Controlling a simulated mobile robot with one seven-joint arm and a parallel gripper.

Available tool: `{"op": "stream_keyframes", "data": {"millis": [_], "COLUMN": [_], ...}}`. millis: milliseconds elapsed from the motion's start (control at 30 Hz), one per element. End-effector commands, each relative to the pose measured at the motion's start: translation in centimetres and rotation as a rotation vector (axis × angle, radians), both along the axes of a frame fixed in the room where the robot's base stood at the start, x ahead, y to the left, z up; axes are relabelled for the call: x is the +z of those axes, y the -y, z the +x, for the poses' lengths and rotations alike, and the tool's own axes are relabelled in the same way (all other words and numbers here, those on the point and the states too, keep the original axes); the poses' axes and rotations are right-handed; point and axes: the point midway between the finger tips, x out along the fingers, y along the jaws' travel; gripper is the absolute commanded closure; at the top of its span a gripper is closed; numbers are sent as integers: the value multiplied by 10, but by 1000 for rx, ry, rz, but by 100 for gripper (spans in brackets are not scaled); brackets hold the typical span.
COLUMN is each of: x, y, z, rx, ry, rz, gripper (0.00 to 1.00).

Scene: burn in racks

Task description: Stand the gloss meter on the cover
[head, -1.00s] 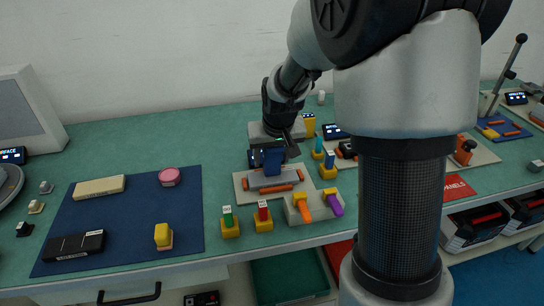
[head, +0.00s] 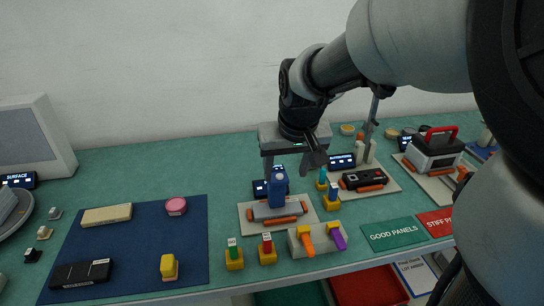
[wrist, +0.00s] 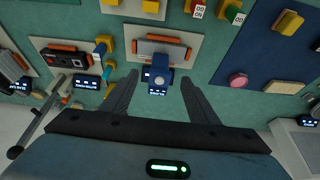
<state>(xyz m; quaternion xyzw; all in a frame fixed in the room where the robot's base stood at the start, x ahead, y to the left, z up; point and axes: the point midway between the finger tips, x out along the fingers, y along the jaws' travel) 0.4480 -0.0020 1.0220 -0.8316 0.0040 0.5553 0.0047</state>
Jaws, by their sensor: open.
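A blue upright device, which I take to be the gloss meter (head: 278,187), stands on a grey block, which I take to be the cover (head: 264,212). The block lies on a pale plate between orange bars. The meter also shows in the wrist view (wrist: 158,76), between the finger lines, with the cover (wrist: 150,48) beyond it. My gripper (head: 292,170) is open and empty, above and behind the meter. In the wrist view its fingers (wrist: 160,78) are spread, one on each side of the meter, with clear gaps. The meter's underside is hidden.
Yellow-based posts (head: 234,258) and a pale block with orange and purple pieces (head: 300,249) stand in front. A blue mat (head: 130,245) with several items lies left. A black device (head: 363,179) and a red-handled case (head: 434,152) stand right. A small display is behind the meter.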

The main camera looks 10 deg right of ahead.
Motion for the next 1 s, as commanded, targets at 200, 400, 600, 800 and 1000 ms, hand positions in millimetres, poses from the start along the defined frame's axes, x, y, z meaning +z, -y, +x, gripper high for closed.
{"op": "stream_keyframes", "data": {"millis": [200, 400, 600, 800, 1000], "x": [47, 49, 45, 45, 46], "y": [-3, -2, -2, -2, -2], "z": [-101, -162, -179, -179, -178], "rx": [10, 12, 12, 12, 12], "ry": [71, 95, 98, 98, 98], "rz": [1, -3, -4, -4, -4], "gripper": [45, 45, 45, 45, 45]}}
